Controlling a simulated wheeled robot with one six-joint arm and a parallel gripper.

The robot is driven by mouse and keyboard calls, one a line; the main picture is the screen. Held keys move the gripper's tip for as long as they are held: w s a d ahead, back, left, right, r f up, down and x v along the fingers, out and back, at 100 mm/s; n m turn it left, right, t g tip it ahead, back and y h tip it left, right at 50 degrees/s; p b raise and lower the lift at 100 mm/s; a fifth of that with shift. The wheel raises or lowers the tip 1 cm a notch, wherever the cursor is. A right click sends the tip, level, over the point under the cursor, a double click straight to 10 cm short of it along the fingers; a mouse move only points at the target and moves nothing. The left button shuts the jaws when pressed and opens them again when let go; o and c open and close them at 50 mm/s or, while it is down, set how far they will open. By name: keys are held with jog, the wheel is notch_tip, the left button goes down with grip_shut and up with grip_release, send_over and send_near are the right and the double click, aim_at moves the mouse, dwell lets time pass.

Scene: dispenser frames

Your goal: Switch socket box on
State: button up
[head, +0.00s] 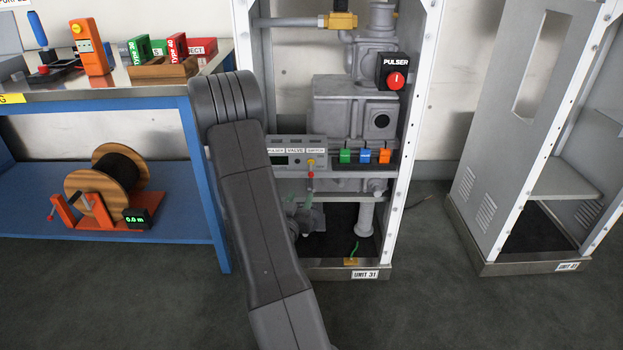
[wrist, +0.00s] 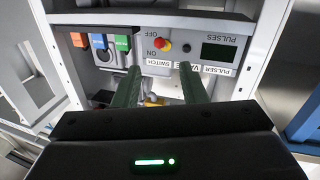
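The socket box is a grey box (head: 287,148) on the front of the UNIT 31 frame, with PULSER, VALVE and SWITCH labels and a dark display. In the wrist view the box (wrist: 213,80) appears upside down. Its switch is a red knob (wrist: 165,46) with yellow at its base, beside ON and OFF marks. The knob (head: 310,174) hangs below the yellow part in the head view; its exact setting is hard to tell. My gripper (wrist: 159,69) is open and empty, its two green fingers apart in front of the box. My arm hides part of the box's left side.
A rail with green, blue and orange blocks (head: 384,156) is right of the box, and a PULSER button (head: 396,80) is above. White frame posts (head: 416,110) stand close by.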

aim_at(310, 177)
jog(key=b+x, duration=0.2)
jog(key=x, duration=1)
jog(key=shift+w+d, duration=0.1)
jog(key=shift+w, duration=0.25)
jog(key=shift+c, duration=0.5)
grip_shut()
